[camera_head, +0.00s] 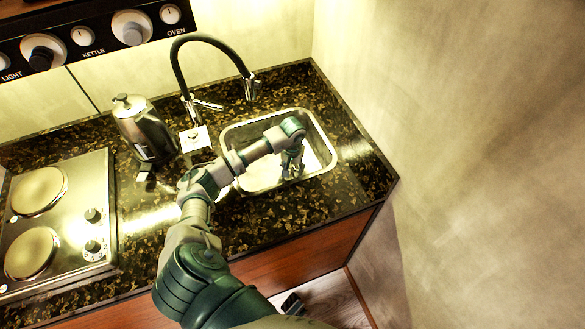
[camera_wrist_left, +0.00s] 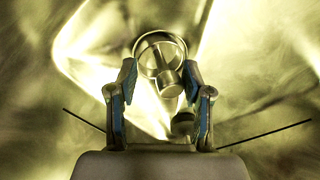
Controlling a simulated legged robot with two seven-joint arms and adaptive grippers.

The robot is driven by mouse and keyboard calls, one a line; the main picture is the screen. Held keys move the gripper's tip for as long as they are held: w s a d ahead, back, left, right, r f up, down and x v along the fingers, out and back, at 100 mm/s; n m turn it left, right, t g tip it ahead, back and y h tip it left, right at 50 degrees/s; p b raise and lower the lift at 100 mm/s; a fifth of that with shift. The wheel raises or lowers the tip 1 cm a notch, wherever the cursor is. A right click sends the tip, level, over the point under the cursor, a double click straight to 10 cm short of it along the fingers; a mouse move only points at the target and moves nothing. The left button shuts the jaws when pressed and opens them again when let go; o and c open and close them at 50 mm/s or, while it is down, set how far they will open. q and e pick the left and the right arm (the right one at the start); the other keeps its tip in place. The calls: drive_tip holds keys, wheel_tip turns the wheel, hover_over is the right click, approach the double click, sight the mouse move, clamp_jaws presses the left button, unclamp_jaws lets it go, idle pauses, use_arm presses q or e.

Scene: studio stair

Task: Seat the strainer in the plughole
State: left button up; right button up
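My left gripper (camera_head: 291,168) points down into the sink (camera_head: 326,147), and the arm hides part of the basin. In the left wrist view, the gripper (camera_wrist_left: 160,76) is open, its two fingers spread apart. A round metal ring with a short cylindrical knob, seemingly the strainer (camera_wrist_left: 145,52), shows at and beyond the fingertips. The knob lies between the fingers, nearer the right one, with a clear gap on the left. I cannot tell whether the ring is strainer rim or plughole edge, nor how it sits.
A black-hosed tap (camera_head: 176,62) stands behind the sink. A metal kettle (camera_head: 146,130) stands to its left, and a hob (camera_head: 70,225) with two plates is farther left. The dark speckled counter (camera_head: 357,165) ends near the wall at the right.

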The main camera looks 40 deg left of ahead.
sight(292, 169)
use_arm(q)
drive_tip(key=shift+r, duration=0.45)
wheel_tip(292, 169, up, 11)
drive_tip(key=shift+r, duration=0.2)
use_arm(e)
drive_tip(key=shift+s+d+f, duration=0.1)
drive_tip(key=shift+s+f, duration=0.15)
drive_tip(key=shift+f, duration=0.35)
use_arm(q)
drive_tip(key=shift+s, duration=0.1)
use_arm(e)
drive_tip(key=shift+w+r, duration=0.1)
